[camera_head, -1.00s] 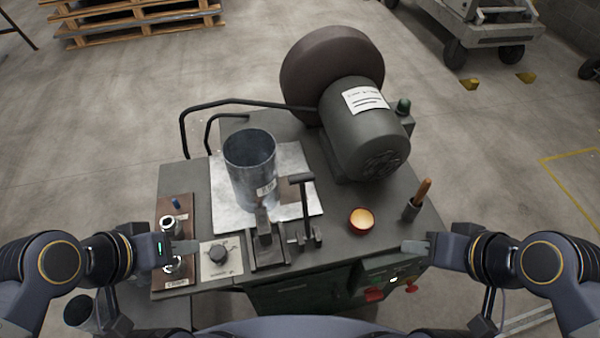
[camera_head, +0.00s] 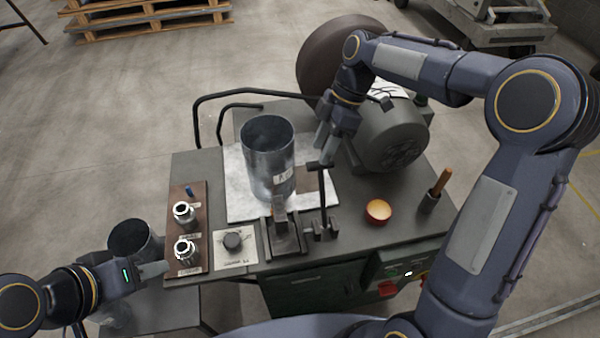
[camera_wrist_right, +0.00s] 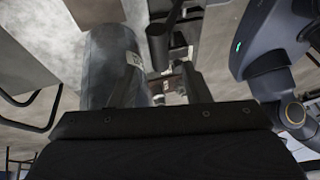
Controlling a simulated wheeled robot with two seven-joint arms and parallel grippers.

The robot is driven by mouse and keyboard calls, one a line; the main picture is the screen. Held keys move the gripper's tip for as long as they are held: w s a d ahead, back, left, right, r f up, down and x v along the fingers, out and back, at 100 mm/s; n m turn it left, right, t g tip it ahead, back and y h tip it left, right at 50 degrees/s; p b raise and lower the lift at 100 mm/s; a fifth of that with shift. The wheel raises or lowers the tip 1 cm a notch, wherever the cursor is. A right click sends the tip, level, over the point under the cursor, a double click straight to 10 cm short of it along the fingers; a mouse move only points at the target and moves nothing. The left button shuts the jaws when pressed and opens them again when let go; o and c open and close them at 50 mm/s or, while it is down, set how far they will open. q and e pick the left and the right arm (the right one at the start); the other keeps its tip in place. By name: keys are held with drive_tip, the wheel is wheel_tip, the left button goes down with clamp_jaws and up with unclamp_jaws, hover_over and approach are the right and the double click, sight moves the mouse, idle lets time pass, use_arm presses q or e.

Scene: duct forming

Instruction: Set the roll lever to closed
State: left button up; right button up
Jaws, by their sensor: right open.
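The roll lever (camera_head: 323,195) is a dark upright bar with a crossbar handle on top, beside the forming block on the bench front. My right gripper (camera_head: 323,141) is open, just above the lever's handle and right of the duct; any contact with the handle cannot be told. The grey metal duct (camera_head: 268,160) stands upright on a pale sheet behind the block, and also shows in the right wrist view (camera_wrist_right: 112,70). My left gripper (camera_head: 152,270) is low at the left by the bench edge, away from the lever; its finger gap is unclear.
A motor (camera_head: 390,140) and large dark wheel stand behind my right arm. An orange bowl (camera_head: 378,210) and a wooden-handled tool (camera_head: 441,183) sit right of the lever. A dial plate (camera_head: 234,246) and a board with metal fittings (camera_head: 187,225) lie left.

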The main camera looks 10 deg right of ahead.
sight(316, 161)
drive_tip(key=x, duration=0.7)
drive_tip(key=shift+s+a+f, duration=0.1)
drive_tip(key=shift+a+f, duration=0.05)
drive_tip(key=shift+f, duration=0.15)
drive_tip(key=shift+c, duration=0.4)
clamp_jaws()
